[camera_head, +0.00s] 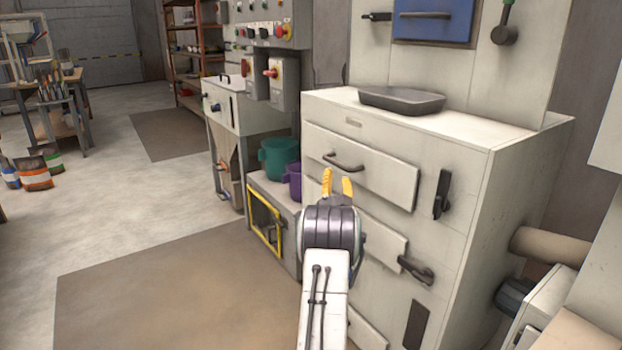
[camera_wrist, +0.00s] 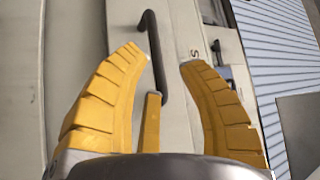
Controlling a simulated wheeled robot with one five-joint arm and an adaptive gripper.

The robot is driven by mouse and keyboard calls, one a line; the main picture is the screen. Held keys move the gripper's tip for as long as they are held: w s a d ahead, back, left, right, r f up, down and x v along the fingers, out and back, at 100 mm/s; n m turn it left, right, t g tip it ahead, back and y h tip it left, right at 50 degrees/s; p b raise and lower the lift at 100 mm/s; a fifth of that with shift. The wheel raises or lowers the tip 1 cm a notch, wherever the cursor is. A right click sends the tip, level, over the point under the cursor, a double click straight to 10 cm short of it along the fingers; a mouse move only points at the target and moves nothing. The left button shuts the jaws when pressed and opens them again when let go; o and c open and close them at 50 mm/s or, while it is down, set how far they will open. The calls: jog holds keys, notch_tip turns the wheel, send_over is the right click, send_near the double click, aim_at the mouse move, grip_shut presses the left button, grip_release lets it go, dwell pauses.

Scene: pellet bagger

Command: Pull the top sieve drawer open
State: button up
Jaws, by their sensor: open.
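The top sieve drawer (camera_head: 385,182) is a wide off-white front high on a white cabinet, and it looks shut. Its dark bar handle (camera_head: 343,162) is on the left half of the front. My gripper (camera_head: 338,182) has yellow fingers spread open, just below and in front of this handle in the head view. In the wrist view, the handle (camera_wrist: 153,45) runs up between the spread fingertips of my gripper (camera_wrist: 165,62), nearer the left one. I cannot tell whether any finger touches it. No finger is closed on it.
A lower drawer (camera_head: 368,236) sits under the top one. Dark latches (camera_head: 442,195) (camera_head: 416,270) are on the cabinet's right side. A dark tray (camera_head: 402,100) lies on top. Green (camera_head: 278,158) and purple (camera_head: 292,182) buckets stand to the left. The floor at left is open.

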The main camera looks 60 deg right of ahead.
aim_at(339, 166)
jog(key=shift+h, duration=0.3)
jog(key=d+b, duration=0.2)
jog(key=w+d+b, duration=0.1)
jog(key=b, duration=0.1)
jog(key=w+d+r+b, duration=0.1)
jog(key=d+b, duration=0.1)
jog(key=shift+d, duration=0.35)
jog(key=shift+w+d+r+b, duration=0.15)
jog(key=shift+d+r+b, duration=0.25)
jog(key=shift+b, duration=0.25)
grip_shut()
